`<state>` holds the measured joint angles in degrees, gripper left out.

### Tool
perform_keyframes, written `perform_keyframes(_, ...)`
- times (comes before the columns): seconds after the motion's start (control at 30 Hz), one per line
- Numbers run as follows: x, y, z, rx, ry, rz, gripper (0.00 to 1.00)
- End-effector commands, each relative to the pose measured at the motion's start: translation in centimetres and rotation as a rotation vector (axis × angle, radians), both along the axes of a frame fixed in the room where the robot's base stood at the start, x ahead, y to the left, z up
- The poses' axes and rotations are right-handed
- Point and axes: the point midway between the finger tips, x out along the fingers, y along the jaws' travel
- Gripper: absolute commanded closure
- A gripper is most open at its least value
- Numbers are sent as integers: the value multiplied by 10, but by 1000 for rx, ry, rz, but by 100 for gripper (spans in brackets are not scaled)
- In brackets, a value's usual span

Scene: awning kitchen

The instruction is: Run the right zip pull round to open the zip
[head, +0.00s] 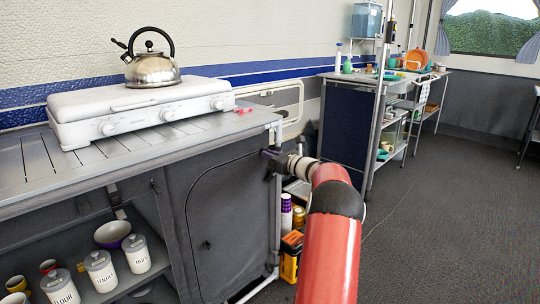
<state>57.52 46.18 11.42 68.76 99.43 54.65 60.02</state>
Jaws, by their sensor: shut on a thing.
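The grey fabric cupboard door (230,235) is under the right end of the slatted counter. Its zip (205,181) shows as a dark curved line up the left side and along the top. The panel looks flat, with no gap that I can make out. My gripper (268,158) is at the door's upper right corner, close to the frame post, and is shut on the right zip pull. The pull itself is hidden by the jaws. A small dark tab (207,244) shows low on the left of the door.
A kettle (151,68) stands on a white stove (140,108) on the counter (95,160). Open shelves with labelled canisters (101,270) are left of the door. Bottles (286,216) and a yellow-black item (290,258) stand right of the post, near my arm. The floor (430,215) at right is clear.

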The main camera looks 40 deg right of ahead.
Motion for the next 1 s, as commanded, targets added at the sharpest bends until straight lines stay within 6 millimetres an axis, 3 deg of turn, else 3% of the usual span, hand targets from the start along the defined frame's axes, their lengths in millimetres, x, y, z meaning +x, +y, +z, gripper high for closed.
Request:
perform_keyframes(0.13,-1,-4,2,-2,-2,-13,100)
perform_keyframes(0.17,-1,-4,2,-2,-2,-14,88)
perform_keyframes(0.33,-1,-4,2,-1,-2,-12,68)
perform_keyframes(0.67,-6,-4,1,-1,-1,-9,68)
perform_keyframes(1.0,-60,-9,1,-1,-1,-12,68)
